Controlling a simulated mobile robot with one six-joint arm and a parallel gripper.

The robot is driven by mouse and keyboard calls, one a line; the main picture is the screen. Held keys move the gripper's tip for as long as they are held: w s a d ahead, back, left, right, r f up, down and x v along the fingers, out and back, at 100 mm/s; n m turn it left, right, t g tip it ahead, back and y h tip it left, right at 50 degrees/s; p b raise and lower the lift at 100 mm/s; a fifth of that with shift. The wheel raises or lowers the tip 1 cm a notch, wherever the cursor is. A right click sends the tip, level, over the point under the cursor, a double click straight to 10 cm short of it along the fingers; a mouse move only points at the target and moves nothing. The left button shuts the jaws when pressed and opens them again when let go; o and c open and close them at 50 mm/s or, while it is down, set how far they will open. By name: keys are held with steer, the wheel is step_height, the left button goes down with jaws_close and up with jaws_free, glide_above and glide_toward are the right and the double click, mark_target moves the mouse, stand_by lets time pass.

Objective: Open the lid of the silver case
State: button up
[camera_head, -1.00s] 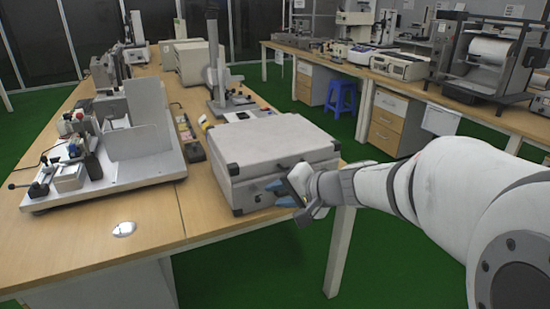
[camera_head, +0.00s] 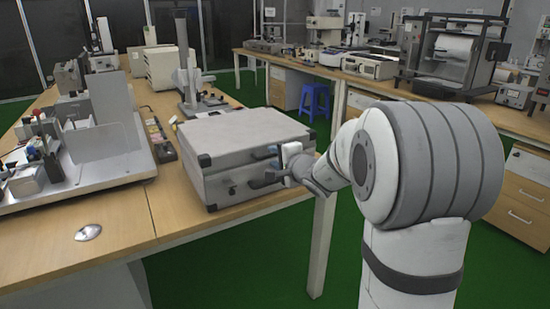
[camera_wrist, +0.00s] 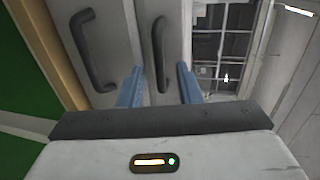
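The silver case (camera_head: 245,140) lies flat near the front right edge of the wooden table, with its lid shut. My gripper (camera_head: 265,170) is at the right part of the case's front face, with its fingers close to that face. In the wrist view, the two blue fingers of my gripper (camera_wrist: 160,87) stand apart. A dark curved handle (camera_wrist: 158,55) shows between them, with no visible grip on it. Another dark handle (camera_wrist: 90,50) is to the left on a pale face. Whether the fingers touch the case cannot be told.
A white apparatus with a clear panel (camera_head: 100,138) stands left of the case. A metal stand (camera_head: 188,70) is behind it. Green floor lies to the right.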

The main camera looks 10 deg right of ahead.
steer(key=shift+w+a+f, duration=0.15)
steer(key=shift+w+a, duration=0.1)
steer(key=shift+w, duration=0.4)
jaws_close()
steer(key=shift+d, duration=0.1)
